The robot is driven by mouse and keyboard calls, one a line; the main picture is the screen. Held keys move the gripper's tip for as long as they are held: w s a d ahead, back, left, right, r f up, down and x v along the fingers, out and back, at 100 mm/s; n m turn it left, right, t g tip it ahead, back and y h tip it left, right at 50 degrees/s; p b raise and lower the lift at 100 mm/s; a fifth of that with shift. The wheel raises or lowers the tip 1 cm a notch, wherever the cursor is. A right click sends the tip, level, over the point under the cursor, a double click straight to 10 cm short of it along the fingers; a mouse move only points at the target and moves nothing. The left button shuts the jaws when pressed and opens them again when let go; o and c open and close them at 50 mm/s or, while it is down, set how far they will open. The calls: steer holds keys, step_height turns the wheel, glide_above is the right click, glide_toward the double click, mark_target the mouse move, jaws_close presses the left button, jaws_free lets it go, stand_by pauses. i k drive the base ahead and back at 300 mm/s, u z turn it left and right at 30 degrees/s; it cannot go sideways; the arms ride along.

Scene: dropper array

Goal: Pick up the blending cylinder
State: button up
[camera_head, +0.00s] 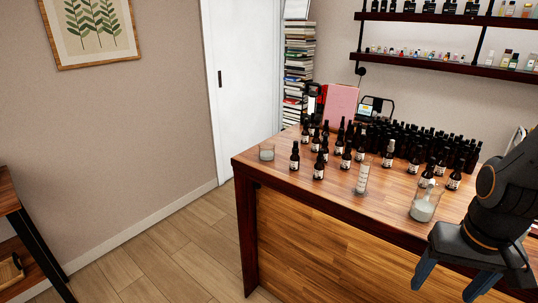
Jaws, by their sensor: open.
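The blending cylinder (362,179) looks like a narrow clear glass with pale markings. It stands upright near the front edge of the wooden counter (335,203), left of a wider glass beaker (424,206) with pale contents. My gripper (453,279) is at the lower right, pointing down in front of the counter. Its two dark blue-grey fingers are spread apart with nothing between them. It is to the right of the cylinder, lower in the picture, and not touching it.
Several dark dropper bottles (319,168) stand just left of and behind the cylinder, with dense rows (425,143) farther back. A small glass jar (266,151) is at the counter's left end. Bare counter lies in front of the cylinder. Wall shelves (435,61) hang behind.

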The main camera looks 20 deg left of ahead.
mark_target(360, 191)
steer(key=z, duration=1.6)
steer(key=k, duration=0.95)
steer(key=u, duration=1.05)
steer(key=i, duration=0.5)
